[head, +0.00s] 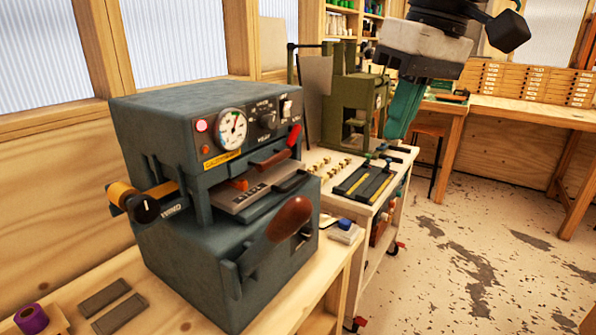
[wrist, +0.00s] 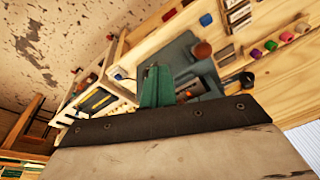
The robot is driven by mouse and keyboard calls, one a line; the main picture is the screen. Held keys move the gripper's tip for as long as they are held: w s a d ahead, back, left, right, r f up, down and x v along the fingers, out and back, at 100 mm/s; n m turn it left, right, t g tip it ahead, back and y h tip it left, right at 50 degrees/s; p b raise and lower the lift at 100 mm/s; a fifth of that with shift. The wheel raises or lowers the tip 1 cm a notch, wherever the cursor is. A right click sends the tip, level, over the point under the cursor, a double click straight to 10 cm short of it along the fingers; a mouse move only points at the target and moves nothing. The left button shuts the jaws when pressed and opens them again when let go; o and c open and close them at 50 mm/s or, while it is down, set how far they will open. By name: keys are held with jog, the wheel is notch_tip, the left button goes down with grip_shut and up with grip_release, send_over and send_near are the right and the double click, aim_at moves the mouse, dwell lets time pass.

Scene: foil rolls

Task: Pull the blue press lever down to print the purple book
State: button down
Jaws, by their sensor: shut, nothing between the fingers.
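The blue-grey press (head: 185,110) stands on a wooden bench, left of centre in the head view. Its lever ends in a red-brown knob (head: 290,218) at the front, low and right on the press. The press also shows in the wrist view (wrist: 182,52), partly behind my fingers, with the knob (wrist: 202,50) to their right. My gripper (head: 396,132) has green fingers, is shut and empty, and hangs up and right of the press, apart from it. Its fingers also show in the wrist view (wrist: 157,72). I cannot make out a purple book.
A purple roll (head: 31,319) and dark flat bars (head: 105,297) lie left of the press. A green machine (head: 357,100) and small brass pieces stand on a cart (head: 340,240) to the right. Open floor (head: 480,240) lies further right.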

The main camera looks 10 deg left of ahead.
jog(key=a+r+n, duration=0.3)
jog(key=a+r, duration=0.1)
jog(key=a, duration=0.8)
jog(key=shift+r+n+g+y, duration=0.3)
jog(key=shift+r+g+y, duration=0.05)
jog(key=shift+g+y, duration=0.05)
jog(key=x, duration=0.4)
jog(key=d+x, duration=0.1)
jog(key=x, duration=0.3)
jog(key=s+d+x, duration=0.1)
jog(key=x, duration=0.3)
jog(key=shift+f, duration=0.45)
jog(key=shift+s+d+f, duration=0.15)
jog(key=shift+d+f, duration=0.05)
jog(key=shift+f, duration=0.1)
jog(key=shift+s, duration=0.1)
